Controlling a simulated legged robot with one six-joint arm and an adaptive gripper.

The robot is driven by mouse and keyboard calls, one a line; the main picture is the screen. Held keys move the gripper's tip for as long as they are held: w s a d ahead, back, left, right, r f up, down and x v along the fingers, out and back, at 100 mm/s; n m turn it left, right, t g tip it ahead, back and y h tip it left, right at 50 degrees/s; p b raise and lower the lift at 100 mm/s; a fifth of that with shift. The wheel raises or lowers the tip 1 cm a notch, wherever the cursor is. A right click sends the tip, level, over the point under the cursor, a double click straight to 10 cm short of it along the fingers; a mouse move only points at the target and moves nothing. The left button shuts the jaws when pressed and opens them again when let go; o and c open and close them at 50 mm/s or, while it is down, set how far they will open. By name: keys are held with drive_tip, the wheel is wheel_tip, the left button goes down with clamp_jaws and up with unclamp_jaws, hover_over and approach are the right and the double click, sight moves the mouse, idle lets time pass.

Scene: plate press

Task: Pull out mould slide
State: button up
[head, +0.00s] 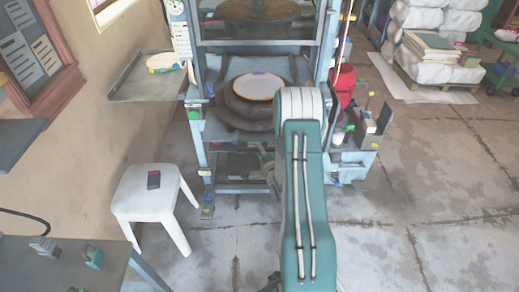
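The plate press (196,90) stands straight ahead, a blue-grey metal frame. In its opening a dark round mould (240,107) sits at mid height, with a pale disc (258,86) with an orange-brown rim on top. A larger dark round part (252,12) sits above it in the frame. I cannot make out a separate handle of the mould slide. My teal arm reaches forward and covers the right front of the press. My gripper is not visible; the arm hides whatever lies beyond its white-banded joint.
A white stool (146,200) with a small dark device (154,180) stands left. A grey side shelf (135,84) projects left of the press. Small items fill a side tray (362,135) by a red container (344,85). White sacks (428,60) lie back right. Floor at right is clear.

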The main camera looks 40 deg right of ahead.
drive_tip(key=shift+r, duration=0.15)
drive_tip(key=v, duration=1.1)
drive_tip(key=shift+s+f, duration=0.2)
drive_tip(key=shift+s, duration=0.2)
drive_tip(key=w+a+r+n+g+y, duration=0.1)
drive_tip(key=w+a+r+n+g, duration=0.25)
drive_tip(key=r+n, duration=0.35)
drive_tip(key=w+a+r+n+g, duration=0.2)
drive_tip(key=a+r+n, duration=0.25)
drive_tip(key=r, duration=0.45)
drive_tip(key=s+a+r+n+g+y, duration=0.1)
drive_tip(key=s+a+r+n+g, duration=0.2)
drive_tip(key=s+a+r, duration=0.3)
drive_tip(key=s+a+r+n+g+y, duration=0.2)
drive_tip(key=s+a+r+n, duration=0.4)
drive_tip(key=s+a, duration=0.5)
drive_tip(key=s+g, duration=0.1)
drive_tip(key=s, duration=0.3)
drive_tip(key=shift+a+r, duration=0.1)
drive_tip(key=shift+a, duration=0.05)
